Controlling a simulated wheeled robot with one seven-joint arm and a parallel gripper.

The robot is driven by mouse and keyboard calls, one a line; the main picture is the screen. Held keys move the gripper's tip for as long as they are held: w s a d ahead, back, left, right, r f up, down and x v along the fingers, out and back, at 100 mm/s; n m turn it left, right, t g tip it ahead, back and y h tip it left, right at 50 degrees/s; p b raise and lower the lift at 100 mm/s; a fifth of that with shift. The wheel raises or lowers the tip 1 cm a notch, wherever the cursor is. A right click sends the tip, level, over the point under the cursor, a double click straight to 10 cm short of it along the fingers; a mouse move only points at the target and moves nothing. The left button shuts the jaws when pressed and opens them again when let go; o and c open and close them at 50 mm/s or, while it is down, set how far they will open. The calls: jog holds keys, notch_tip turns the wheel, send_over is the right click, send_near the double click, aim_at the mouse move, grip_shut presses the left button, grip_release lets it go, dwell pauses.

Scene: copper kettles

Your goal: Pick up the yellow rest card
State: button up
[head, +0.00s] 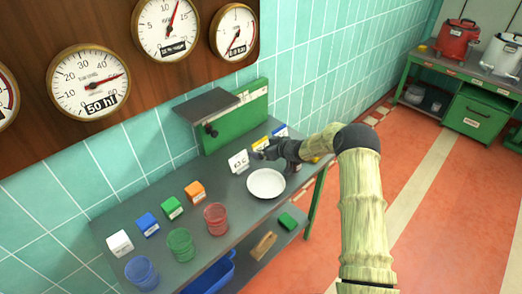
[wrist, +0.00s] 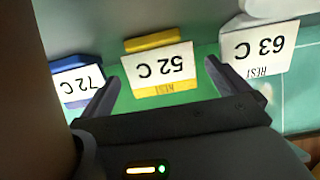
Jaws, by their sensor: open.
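The yellow rest card (wrist: 160,68) reads "52 C REST", upside down in the wrist view, with a yellow top edge and a yellow lower band. It stands between the two fingers of my gripper (wrist: 163,74), with a visible gap on each side. In the head view the yellow card (head: 260,143) shows partly behind my gripper (head: 262,154). The gripper is open and holds nothing. Whether the fingertips reach past the card's face is hard to tell.
A white rest card (wrist: 262,47), "63 C", stands close beside one finger; a blue card (wrist: 77,84), "72 C", is beyond the other. A white plate (head: 266,183), coloured cups and small blocks are on the grey table (head: 165,250). A green panel (head: 235,118) stands behind.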

dwell(0.5)
jog(key=c, duration=1)
notch_tip(320, 180, up, 10)
jog(key=shift+r+p, duration=0.1)
jog(key=shift+p, duration=0.65)
